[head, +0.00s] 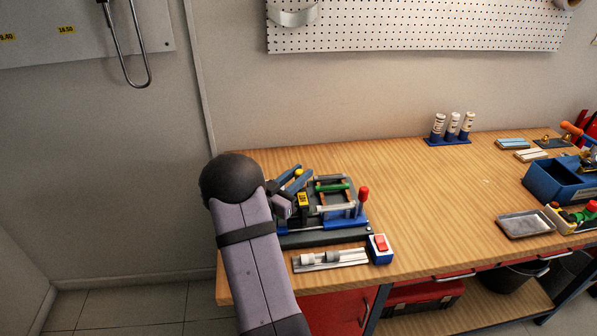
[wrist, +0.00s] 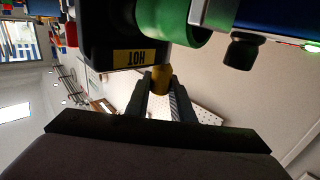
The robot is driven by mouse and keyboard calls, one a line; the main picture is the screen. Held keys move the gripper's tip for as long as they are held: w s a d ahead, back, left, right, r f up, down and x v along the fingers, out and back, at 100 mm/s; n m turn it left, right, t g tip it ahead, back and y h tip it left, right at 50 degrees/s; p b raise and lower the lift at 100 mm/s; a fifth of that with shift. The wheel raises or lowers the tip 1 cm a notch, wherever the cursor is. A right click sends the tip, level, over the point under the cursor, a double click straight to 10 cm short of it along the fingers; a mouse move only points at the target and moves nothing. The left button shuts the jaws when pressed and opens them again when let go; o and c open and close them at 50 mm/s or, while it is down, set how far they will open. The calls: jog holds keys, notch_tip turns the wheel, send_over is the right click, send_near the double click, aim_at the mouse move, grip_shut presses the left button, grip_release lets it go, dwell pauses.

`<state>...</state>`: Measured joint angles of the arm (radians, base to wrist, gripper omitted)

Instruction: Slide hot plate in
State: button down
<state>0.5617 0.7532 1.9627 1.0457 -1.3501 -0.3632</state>
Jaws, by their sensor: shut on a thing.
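My gripper (wrist: 162,90) is shut on the yellow knob (wrist: 160,76) in the wrist view, with one finger on each side. The black hot plate (wrist: 107,35) with its yellow HOT label (wrist: 131,57) is close beside the knob. A green cylinder (wrist: 178,22) and a blue-and-grey part are next to it. In the head view, my gripper (head: 296,180) is at the left side of the bench fixture (head: 325,238), and the small yellow label (head: 303,200) shows below it. A green pipe piece (head: 332,187) lies across the fixture. My arm hides part of its left side.
A red-handled lever (head: 363,194) stands at the fixture's right. A metal tray (head: 526,224) and blue bin (head: 560,182) are at right. The middle of the bench (head: 430,205) is clear.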

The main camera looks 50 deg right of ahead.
jog(key=shift+s+f, duration=0.15)
jog(key=shift+s, duration=0.05)
jog(key=c, duration=1.5)
grip_release()
jog(key=shift+c, duration=0.2)
jog(key=shift+a, duration=0.1)
jog(key=shift+w+a+b, duration=0.1)
jog(key=shift+a+b, duration=0.2)
jog(key=shift+a, duration=0.3)
jog(key=shift+a+b, duration=0.95)
jog(key=shift+a, duration=2.1)
